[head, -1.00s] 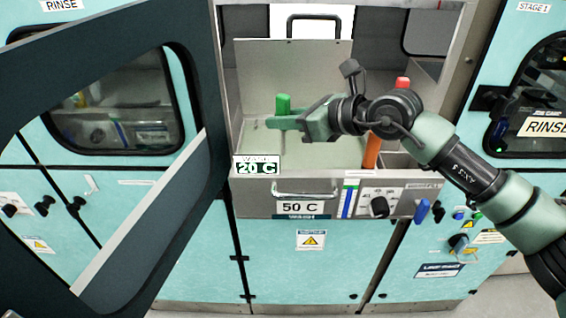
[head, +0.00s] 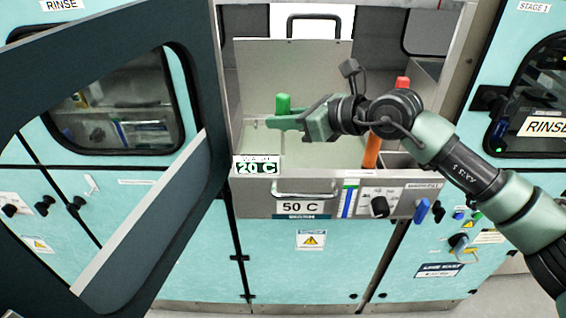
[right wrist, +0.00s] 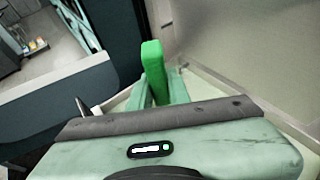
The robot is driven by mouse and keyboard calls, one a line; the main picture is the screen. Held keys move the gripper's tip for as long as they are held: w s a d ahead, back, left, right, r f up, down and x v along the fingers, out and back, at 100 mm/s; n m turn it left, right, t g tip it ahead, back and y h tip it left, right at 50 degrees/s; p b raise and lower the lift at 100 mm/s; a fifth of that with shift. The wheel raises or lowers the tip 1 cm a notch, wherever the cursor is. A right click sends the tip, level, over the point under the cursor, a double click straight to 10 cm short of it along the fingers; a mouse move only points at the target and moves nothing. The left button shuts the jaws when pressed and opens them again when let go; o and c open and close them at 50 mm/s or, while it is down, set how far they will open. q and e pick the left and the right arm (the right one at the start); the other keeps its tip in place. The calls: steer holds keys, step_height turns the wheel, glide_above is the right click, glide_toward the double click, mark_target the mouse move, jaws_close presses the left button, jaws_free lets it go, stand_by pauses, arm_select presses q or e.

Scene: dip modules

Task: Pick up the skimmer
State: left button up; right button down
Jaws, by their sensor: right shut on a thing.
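The skimmer shows as an upright green handle (head: 283,102) over the left part of the open bath; it also shows in the right wrist view (right wrist: 153,62). My right gripper (head: 272,123) is shut on this handle, with its fingers on either side of it below the top end. The lower part of the skimmer is hidden behind the fingers and the bath's front wall. My left gripper is in neither current view.
The bath (head: 340,190) has a metal front with a handle and a 50 C label. A red-topped orange handle (head: 371,150) stands at its right. An open dark door (head: 180,200) juts out at left. A raised lid panel (head: 290,65) stands behind.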

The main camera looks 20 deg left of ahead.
steer(key=shift+r, duration=0.1)
stand_by(0.4)
steer(key=shift+r+b, duration=0.35)
steer(key=shift+r, duration=0.15)
step_height(320, 180, up, 19)
steer(key=b, duration=0.5)
steer(key=shift+f, duration=0.15)
